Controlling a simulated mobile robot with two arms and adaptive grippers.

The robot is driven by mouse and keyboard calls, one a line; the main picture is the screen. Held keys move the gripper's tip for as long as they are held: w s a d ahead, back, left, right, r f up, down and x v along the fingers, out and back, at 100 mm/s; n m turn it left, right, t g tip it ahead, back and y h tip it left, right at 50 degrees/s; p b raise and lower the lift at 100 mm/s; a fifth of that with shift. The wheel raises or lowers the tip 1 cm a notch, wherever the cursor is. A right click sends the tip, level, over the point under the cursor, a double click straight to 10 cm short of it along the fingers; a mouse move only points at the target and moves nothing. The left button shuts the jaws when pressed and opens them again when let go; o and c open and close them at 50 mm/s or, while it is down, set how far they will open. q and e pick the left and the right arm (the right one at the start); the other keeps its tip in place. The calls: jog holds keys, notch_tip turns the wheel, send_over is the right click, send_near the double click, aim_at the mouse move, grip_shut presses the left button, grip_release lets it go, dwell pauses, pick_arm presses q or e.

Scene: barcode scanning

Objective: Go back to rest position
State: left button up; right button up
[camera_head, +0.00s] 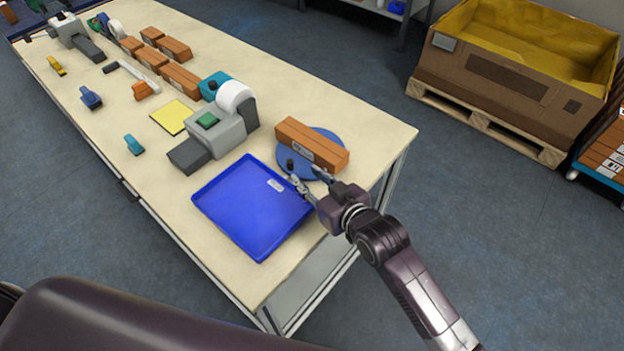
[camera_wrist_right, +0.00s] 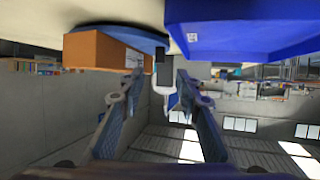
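My right gripper (camera_head: 308,182) is open and empty over the table's right end, between the blue tray and the round blue plate. Its two fingers (camera_wrist_right: 160,95) stand apart in the right wrist view, with nothing held between them. An orange-brown box (camera_head: 311,146) with a white label lies on the round blue plate (camera_head: 285,163); the box also shows in the right wrist view (camera_wrist_right: 95,62). The empty blue tray (camera_head: 250,210) lies at the table's near right edge and also shows in the right wrist view (camera_wrist_right: 240,25). My left gripper is not visible in either view.
A grey label printer (camera_head: 212,134) with a white roll stands behind the tray on the table (camera_head: 345,118). Several brown boxes and small tools lie farther left. A large cardboard bin (camera_head: 500,85) stands on a pallet at the back right.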

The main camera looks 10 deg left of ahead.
jog(key=shift+s+d+r, duration=0.25)
jog(key=shift+s+d, duration=0.2)
dwell(0.3)
jog(key=s+d+f+m+g+h, duration=0.2)
jog(key=s+d+f+h, duration=0.1)
jog(key=s+d, duration=0.6)
jog(key=s+d+f+m+g+h, duration=0.25)
jog(key=s+d, duration=0.55)
jog(key=d, duration=0.4)
jog(key=s+d+f+m+g+h, duration=0.2)
jog(key=s+d+f+h, duration=0.2)
jog(key=s+d, duration=0.5)
notch_tip(320, 180, down, 26)
jog(key=d+b, duration=0.1)
jog(key=b, duration=0.1)
pick_arm(q)
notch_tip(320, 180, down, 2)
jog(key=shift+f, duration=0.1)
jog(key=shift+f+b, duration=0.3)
jog(key=shift+b, duration=0.1)
pick_arm(e)
jog(key=s+d+f+g, duration=0.2)
jog(key=s+d+f, duration=0.1)
jog(key=s+f, duration=1.4)
jog(key=shift+s+f, duration=0.4)
jog(key=shift+f, duration=0.4)
